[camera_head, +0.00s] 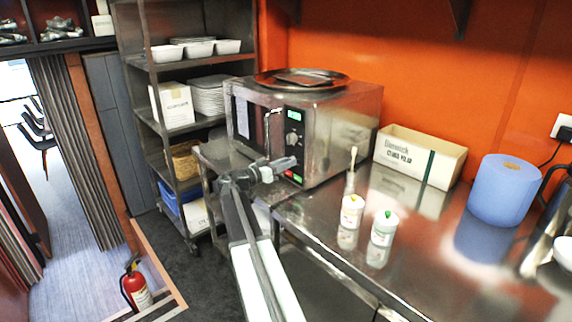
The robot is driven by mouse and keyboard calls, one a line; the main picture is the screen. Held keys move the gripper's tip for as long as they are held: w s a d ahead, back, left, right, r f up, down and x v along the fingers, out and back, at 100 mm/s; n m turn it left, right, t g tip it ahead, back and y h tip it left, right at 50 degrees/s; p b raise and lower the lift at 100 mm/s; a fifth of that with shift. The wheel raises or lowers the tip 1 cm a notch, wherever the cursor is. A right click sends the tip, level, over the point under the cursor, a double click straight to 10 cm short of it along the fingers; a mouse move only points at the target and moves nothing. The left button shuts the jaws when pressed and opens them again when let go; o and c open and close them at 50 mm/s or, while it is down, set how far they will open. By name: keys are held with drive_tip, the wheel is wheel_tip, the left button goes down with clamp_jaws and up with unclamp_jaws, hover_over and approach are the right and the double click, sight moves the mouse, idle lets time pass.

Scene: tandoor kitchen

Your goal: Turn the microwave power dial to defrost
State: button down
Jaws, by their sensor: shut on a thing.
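The microwave (340,125) is a steel box on the metal counter against the orange wall. Its dark control panel (303,125) has a small green display at the top and a pale round dial (292,139) below it. Red and green lights show at the panel's foot. My gripper (287,164) reaches up from below to the lower part of the panel and is shut on a lower dial there. Its fingers hide most of that dial, so I cannot read its setting. The microwave door, with a bar handle and a paper sheet, is left of the panel and looks shut.
A round dark tray (335,82) lies on the microwave. Two small lidded tubs (383,228), an open carton (423,160) and a blue paper roll (505,190) stand on the counter to the right. A steel shelf rack (140,95) stands left. A fire extinguisher (135,288) is on the floor.

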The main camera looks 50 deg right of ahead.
drive_tip(key=shift+s+n+t+h+b, duration=0.1)
drive_tip(key=shift+n+t+h+b, duration=0.15)
drive_tip(key=shift+n, duration=5.85)
drive_tip(key=shift+s+n+t+h+b, duration=0.15)
drive_tip(key=shift+n+t+b, duration=0.15)
drive_tip(key=shift+n, duration=5.8)
drive_tip(key=c, duration=1.1)
unclamp_jaws()
drive_tip(key=shift+w, duration=0.1)
drive_tip(key=shift+a, duration=0.1)
drive_tip(key=a, duration=0.7)
drive_tip(key=shift+w+a+f, duration=0.15)
drive_tip(key=shift+a+f, duration=0.05)
drive_tip(key=shift+a, duration=0.15)
